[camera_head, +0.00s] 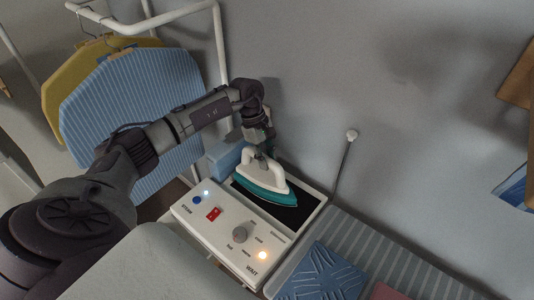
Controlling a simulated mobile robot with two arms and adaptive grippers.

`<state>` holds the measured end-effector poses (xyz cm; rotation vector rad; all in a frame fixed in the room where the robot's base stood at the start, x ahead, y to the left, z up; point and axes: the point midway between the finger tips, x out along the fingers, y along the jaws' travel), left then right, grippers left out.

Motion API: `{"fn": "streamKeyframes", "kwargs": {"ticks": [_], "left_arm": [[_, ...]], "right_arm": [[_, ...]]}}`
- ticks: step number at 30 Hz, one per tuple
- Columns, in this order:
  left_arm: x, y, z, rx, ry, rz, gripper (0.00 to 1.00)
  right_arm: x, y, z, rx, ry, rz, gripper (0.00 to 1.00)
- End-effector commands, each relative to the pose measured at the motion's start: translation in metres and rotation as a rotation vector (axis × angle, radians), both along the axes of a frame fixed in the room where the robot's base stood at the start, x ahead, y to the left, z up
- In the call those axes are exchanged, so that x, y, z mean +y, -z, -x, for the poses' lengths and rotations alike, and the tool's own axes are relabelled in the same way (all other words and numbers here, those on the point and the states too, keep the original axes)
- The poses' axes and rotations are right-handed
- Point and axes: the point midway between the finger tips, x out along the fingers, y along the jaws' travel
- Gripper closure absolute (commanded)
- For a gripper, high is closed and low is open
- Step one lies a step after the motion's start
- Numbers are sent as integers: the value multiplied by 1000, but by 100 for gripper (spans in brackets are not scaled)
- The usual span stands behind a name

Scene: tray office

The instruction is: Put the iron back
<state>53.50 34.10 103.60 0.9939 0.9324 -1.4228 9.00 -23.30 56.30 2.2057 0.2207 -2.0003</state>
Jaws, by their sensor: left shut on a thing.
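The iron (264,184) has a white body and handle and a teal lower part. It is at the dark plate (292,213) of the white ironing station (187,208). Whether its sole touches the plate or hovers just above it, I cannot tell. My left gripper (259,146) is above the iron, shut on its white handle; the fingertips are partly hidden. My right gripper is not in view.
A blue box or tank (226,156) stands behind the station. A striped board (368,248) lies at the right with a folded blue cloth (322,273) and a reddish cloth (384,292). Blue striped (135,110) and yellow (75,72) garments hang on a white rack (219,50) at left.

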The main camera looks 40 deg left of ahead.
Motion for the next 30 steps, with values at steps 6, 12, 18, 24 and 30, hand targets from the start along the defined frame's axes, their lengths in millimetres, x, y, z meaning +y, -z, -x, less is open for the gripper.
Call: {"fn": "streamKeyframes", "kwargs": {"ticks": [6,12,18,24,30], "left_arm": [[0,1,0,0,0,0,59],[0,1,0,0,0,0,46],[0,-1,0,0,0,0,46],[9,-19,-2,-6,0,-2,46],[23,-60,-4,-8,-1,0,46]], "right_arm": [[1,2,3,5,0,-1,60],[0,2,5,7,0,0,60],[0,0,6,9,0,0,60],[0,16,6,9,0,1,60],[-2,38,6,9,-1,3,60]]}}
